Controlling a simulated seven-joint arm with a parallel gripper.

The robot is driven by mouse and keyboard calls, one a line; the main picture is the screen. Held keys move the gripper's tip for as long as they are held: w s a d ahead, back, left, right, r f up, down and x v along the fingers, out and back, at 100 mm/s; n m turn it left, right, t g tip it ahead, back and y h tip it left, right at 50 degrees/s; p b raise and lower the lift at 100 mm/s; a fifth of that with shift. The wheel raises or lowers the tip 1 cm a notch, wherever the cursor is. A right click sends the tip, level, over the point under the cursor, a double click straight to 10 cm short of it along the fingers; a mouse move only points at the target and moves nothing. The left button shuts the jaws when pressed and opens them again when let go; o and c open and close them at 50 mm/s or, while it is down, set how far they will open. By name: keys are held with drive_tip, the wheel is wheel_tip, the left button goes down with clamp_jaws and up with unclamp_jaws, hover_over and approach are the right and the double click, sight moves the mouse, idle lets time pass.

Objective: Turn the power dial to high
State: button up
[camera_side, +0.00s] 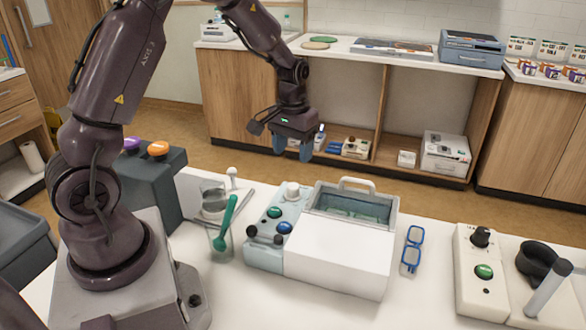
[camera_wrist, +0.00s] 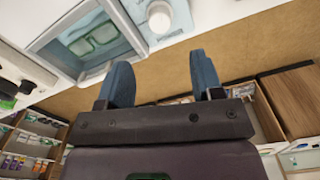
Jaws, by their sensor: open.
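A pale blue unit (camera_side: 262,255) with a water basin stands on the white table. Its panel has a white dial (camera_side: 291,190) at the back, green and blue buttons, and two black knobs (camera_side: 252,231) at the front. The white dial (camera_wrist: 159,20) also shows at the top of the wrist view. A separate cream unit at right has a black dial (camera_side: 480,237) above a green button. I cannot tell which is the power dial; no setting is readable. My gripper (camera_side: 293,150) is open and empty, above and behind the white dial; its blue fingers (camera_wrist: 162,78) touch nothing.
The glass-walled basin (camera_side: 352,207) has a raised handle beside the white dial. A beaker (camera_side: 221,240) with a green spoon stands left of the panel. Blue glasses (camera_side: 412,250) lie to the right. A black cup-shaped holder (camera_side: 537,262) sits far right. The air around my gripper is clear.

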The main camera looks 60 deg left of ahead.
wheel_tip(320, 180, up, 2)
drive_tip(key=shift+r, duration=0.15)
idle(0.3)
drive_tip(key=s+d+r+m+t, duration=0.5)
drive_tip(key=s+d+r+m, duration=0.1)
drive_tip(key=s+d+r, duration=0.9)
drive_tip(key=shift+s+r+t, duration=0.3)
drive_tip(key=shift+s+r, duration=0.1)
drive_tip(key=shift+s, duration=0.85)
drive_tip(key=shift+d, duration=0.1)
